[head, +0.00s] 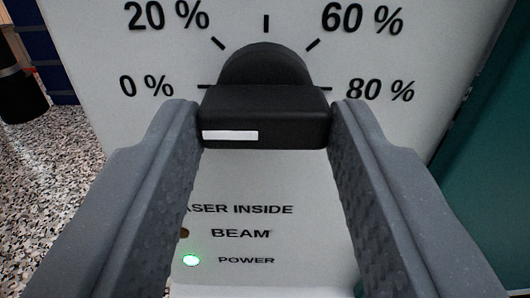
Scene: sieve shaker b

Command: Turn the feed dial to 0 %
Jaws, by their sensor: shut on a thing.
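The feed dial (264,70) is a black round knob with a raised bar handle across its front. The bar lies level, and its white marker line (230,135) is on the left half, on the side of the 0 % mark (146,87). My gripper (266,118) is shut on the bar, with one grey finger at its left end and one at its right end. The scale also shows 20 % (160,15), 60 % (362,18) and 80 % (380,90). The top label is out of view.
The pale panel (300,235) below the dial carries laser, beam and power labels. The power light (190,260) glows green; the beam light (184,233) is dark. A speckled surface (60,165) with a dark object (18,92) is at left. A teal surface (495,150) is at right.

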